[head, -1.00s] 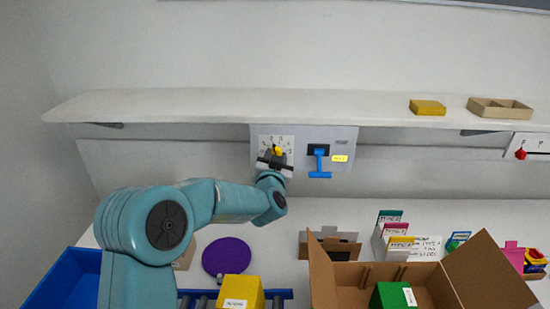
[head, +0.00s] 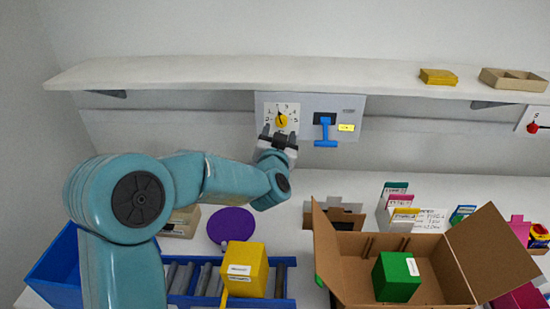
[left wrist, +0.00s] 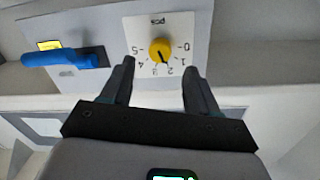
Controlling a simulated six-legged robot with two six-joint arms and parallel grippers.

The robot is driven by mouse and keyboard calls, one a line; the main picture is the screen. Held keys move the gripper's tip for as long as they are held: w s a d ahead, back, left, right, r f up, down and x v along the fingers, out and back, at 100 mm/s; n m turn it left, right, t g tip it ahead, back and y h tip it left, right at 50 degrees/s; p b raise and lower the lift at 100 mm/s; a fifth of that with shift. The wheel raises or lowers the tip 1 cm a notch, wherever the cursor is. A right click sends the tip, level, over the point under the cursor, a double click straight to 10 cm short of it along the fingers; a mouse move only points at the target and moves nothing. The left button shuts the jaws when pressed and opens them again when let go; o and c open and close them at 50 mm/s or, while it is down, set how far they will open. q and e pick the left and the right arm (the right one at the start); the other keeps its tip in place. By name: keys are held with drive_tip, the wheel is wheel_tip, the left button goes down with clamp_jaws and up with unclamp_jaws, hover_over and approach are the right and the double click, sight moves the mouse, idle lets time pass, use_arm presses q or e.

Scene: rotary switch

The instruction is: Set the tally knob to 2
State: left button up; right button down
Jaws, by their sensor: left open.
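The tally knob (head: 281,120) is a round yellow knob on a white dial plate with numbers, on a grey wall panel. It also shows in the left wrist view (left wrist: 160,50), where the dial appears upside down. Its dark pointer mark points at about the 2 in both views. My left gripper (head: 280,136) is just below and in front of the knob in the head view. Its fingers (left wrist: 159,66) are apart and empty, with the whole knob visible beyond the gap between them. My right gripper is not in view.
A blue lever (head: 325,130) is on the same panel, right of the knob. A white shelf (head: 200,72) juts out above. Below are an open cardboard box (head: 350,265), a yellow box (head: 243,268) and a purple disc (head: 232,225).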

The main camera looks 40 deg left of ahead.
use_arm(q)
drive_tip(key=b+v, duration=0.1)
drive_tip(key=v, duration=1)
drive_tip(key=shift+b, duration=0.35)
drive_tip(key=shift+s+r, duration=0.1)
